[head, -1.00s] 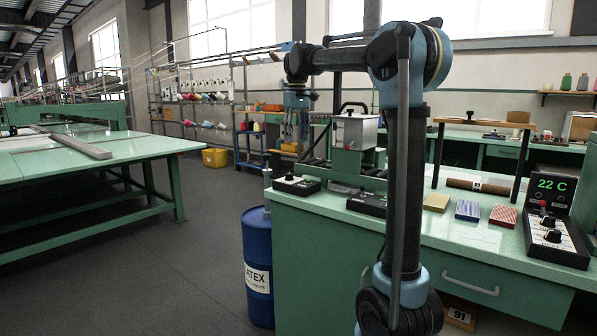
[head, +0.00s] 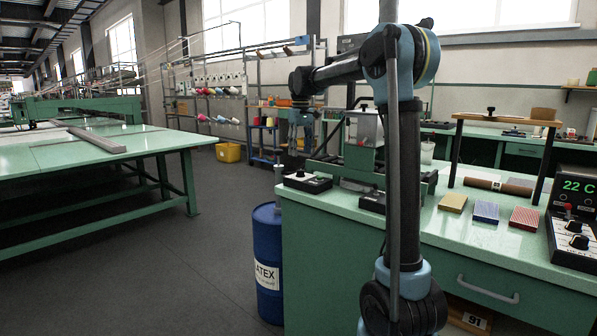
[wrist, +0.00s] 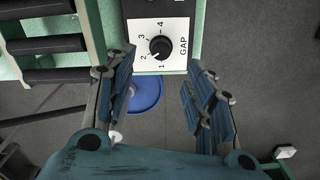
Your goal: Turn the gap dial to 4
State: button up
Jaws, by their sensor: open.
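The gap dial (wrist: 161,47) is a black knob on a white plate marked 1 to 4 and GAP, at the top middle of the wrist view. Its pale pointer mark seems to face the lower left, around 1 to 2; the exact setting is hard to tell. In the head view, a small black box with a white top and a dark knob (head: 301,176) sits at the bench's left end. My gripper (wrist: 163,108) is open and empty, its blue fingers apart below the dial plate in the wrist view. In the head view, my gripper (head: 302,140) hangs above that box.
A green roller machine (head: 358,160) stands beside the box on the green bench (head: 335,221). A second black box (head: 373,202) sits near the bench front. A blue latex drum (head: 268,262) stands on the floor at the bench's left end. Open floor lies to the left.

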aim_at(300, 173)
notch_tip(300, 173, down, 8)
jog(key=shift+f, duration=0.15)
dwell(0.4)
jog(key=c, duration=1.1)
jog(key=shift+o, duration=0.2)
jog(key=shift+a, duration=0.35)
jog(key=shift+d, duration=0.35)
